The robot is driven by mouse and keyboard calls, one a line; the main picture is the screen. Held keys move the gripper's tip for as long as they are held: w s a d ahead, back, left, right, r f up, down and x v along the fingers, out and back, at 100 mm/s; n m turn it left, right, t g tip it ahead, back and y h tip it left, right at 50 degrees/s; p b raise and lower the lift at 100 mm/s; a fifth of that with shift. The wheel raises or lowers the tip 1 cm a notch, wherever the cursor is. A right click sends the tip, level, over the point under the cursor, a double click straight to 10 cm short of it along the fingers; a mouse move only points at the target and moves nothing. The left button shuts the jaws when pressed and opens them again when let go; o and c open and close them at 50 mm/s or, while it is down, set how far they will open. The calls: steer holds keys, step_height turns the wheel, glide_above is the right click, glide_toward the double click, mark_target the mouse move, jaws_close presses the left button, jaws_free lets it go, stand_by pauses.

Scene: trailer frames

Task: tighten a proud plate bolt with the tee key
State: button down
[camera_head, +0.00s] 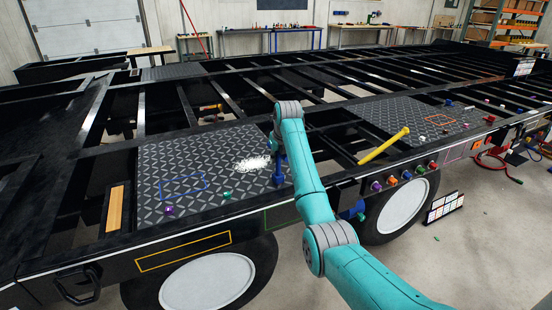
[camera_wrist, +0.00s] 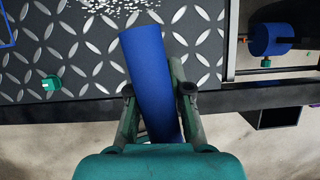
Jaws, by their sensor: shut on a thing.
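My gripper (camera_wrist: 156,92) is shut on a thick blue cylinder (camera_wrist: 146,65). It looks like part of the tee key, but no crossbar shows clearly and its lower end is hidden. The blue piece also shows in the head view (camera_head: 278,172), held over the right part of a dark tread plate (camera_head: 150,188). Whether it touches the plate, I cannot tell. A small green piece (camera_head: 227,194) and a purple one (camera_head: 168,210) sit near the plate's front edge. The green one also shows in the wrist view (camera_wrist: 51,83), left of my gripper. I cannot tell which bolt stands proud.
White specks (camera_head: 252,163) lie on the plate beside a blue outline (camera_head: 183,185). A yellow bar (camera_head: 384,146) lies on the frame to the right, near a second tread plate (camera_head: 390,118). Coloured knobs (camera_head: 406,174) line the frame's side. A blue cylinder fixture (camera_wrist: 270,38) is right of my gripper.

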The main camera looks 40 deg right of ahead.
steer(key=c, duration=1)
jaws_free()
steer(key=v, duration=0.7)
steer(key=shift+s+a+r, duration=0.1)
steer(key=shift+r, duration=0.2)
steer(key=shift+s+r, duration=0.1)
steer(key=shift+r, duration=0.1)
steer(key=shift+s, duration=0.1)
